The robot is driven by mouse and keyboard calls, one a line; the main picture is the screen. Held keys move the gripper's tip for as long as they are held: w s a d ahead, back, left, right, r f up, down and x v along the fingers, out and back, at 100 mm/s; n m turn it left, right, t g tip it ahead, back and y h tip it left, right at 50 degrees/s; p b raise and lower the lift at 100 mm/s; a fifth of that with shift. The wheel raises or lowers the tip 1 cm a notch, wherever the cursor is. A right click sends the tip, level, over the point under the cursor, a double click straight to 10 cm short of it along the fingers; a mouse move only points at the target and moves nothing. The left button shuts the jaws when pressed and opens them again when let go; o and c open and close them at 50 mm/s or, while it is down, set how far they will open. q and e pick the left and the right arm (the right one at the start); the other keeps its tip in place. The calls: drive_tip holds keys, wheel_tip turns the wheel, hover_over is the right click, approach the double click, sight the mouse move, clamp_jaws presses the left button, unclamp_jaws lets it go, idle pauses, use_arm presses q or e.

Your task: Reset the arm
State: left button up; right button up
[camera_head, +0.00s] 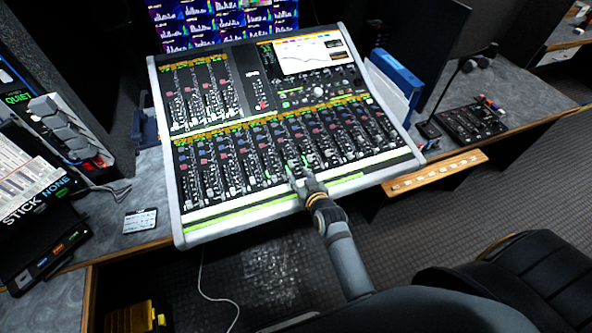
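My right gripper (298,170) is over the lower fader rows of a large mixing console (190,220). My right arm reaches up to it from the bottom of the view. The fingertips are at or just above the faders; I cannot tell if they touch. The two fingers look a little apart, with nothing seen between them. My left gripper is not in view.
Monitors with colored graphs (222,20) stand behind the console. Blue binders (397,72) and a small control panel (472,122) are to its right. A dark chair (520,275) fills the lower right. A white card (140,220) lies on the left desk.

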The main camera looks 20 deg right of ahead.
idle(0.5)
drive_tip(key=shift+s+d+g, duration=0.2)
drive_tip(key=shift+s+g, duration=0.1)
drive_tip(key=s+d+r+g+h, duration=0.1)
drive_tip(key=s+d+g, duration=0.3)
drive_tip(key=s, duration=0.6)
drive_tip(key=s+d+r+g, duration=0.1)
drive_tip(key=s+d+g, duration=0.3)
drive_tip(key=s, duration=0.6)
wheel_tip(320, 180, down, 26)
drive_tip(key=s+d+r+g, duration=0.1)
drive_tip(key=s+g, duration=0.1)
drive_tip(key=g, duration=0.1)
drive_tip(key=s+d+f, duration=0.1)
drive_tip(key=s+f, duration=1.6)
drive_tip(key=s, duration=0.2)
drive_tip(key=shift+d+f+g, duration=0.2)
drive_tip(key=shift+f+g, duration=0.15)
drive_tip(key=shift+g, duration=0.05)
